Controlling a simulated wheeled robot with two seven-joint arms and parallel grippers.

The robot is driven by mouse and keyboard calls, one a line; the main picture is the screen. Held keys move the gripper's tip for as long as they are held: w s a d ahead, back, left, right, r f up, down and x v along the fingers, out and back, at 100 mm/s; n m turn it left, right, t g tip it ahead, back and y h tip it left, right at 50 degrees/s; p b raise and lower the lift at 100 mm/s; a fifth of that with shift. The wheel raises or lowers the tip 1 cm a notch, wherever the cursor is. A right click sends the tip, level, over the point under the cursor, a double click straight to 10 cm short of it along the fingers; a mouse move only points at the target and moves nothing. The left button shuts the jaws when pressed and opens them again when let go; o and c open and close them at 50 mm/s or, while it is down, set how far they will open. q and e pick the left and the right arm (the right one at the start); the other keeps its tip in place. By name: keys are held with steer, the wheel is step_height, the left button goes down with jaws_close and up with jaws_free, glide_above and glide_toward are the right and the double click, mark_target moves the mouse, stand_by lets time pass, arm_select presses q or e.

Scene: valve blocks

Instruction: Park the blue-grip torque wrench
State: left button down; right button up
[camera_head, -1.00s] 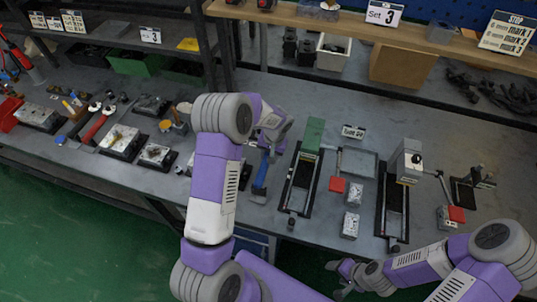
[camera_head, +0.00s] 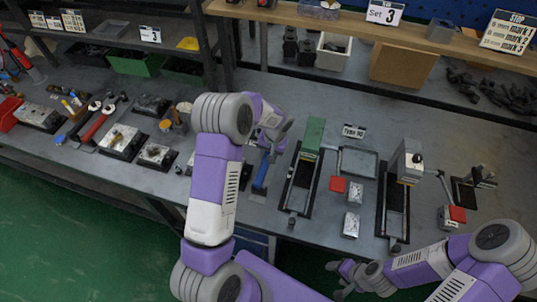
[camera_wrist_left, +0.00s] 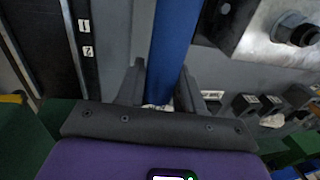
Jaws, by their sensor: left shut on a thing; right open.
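The blue-grip torque wrench (camera_head: 262,172) shows as an upright-looking blue bar at the middle of the bench, just left of the green-topped frame. My left gripper (camera_head: 277,135) is at its upper end, partly hidden by my own arm. In the left wrist view the blue grip (camera_wrist_left: 174,45) runs between the two fingers of my left gripper (camera_wrist_left: 160,85), which is shut on it. I cannot tell whether the wrench touches the bench. My right gripper (camera_head: 343,268) is open and empty, low in front of the bench.
The green-topped frame (camera_head: 313,135) and a grey-topped frame (camera_head: 408,158) stand right of the wrench. Small metal blocks (camera_head: 352,224) lie between them. In the wrist view, a strip marked 1 and 2 (camera_wrist_left: 85,38) is at left, a metal block with a bolt (camera_wrist_left: 270,35) at right.

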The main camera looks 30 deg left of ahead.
arm_select(q)
steer(key=shift+f, duration=0.2)
stand_by(0.4)
steer(key=shift+f+b, duration=0.45)
steer(key=shift+b, duration=0.2)
steer(key=shift+f+b, duration=0.6)
steer(key=shift+f, duration=0.1)
steer(key=shift+f+b, duration=0.45)
steer(key=shift+f, duration=0.15)
steer(key=c, duration=0.6)
jaws_free()
steer(key=shift+c, duration=0.2)
steer(key=shift+w+d+r+p, duration=0.1)
steer(key=shift+d+r+p, duration=0.1)
steer(key=shift+r, duration=1.05)
steer(key=shift+d+r+p, duration=0.15)
steer(key=shift+d+r, duration=0.05)
steer(key=shift+r, duration=1.05)
steer(key=shift+w+d+r+p, duration=0.1)
steer(key=shift+d+r+p, duration=0.1)
steer(key=shift+r, duration=1.05)
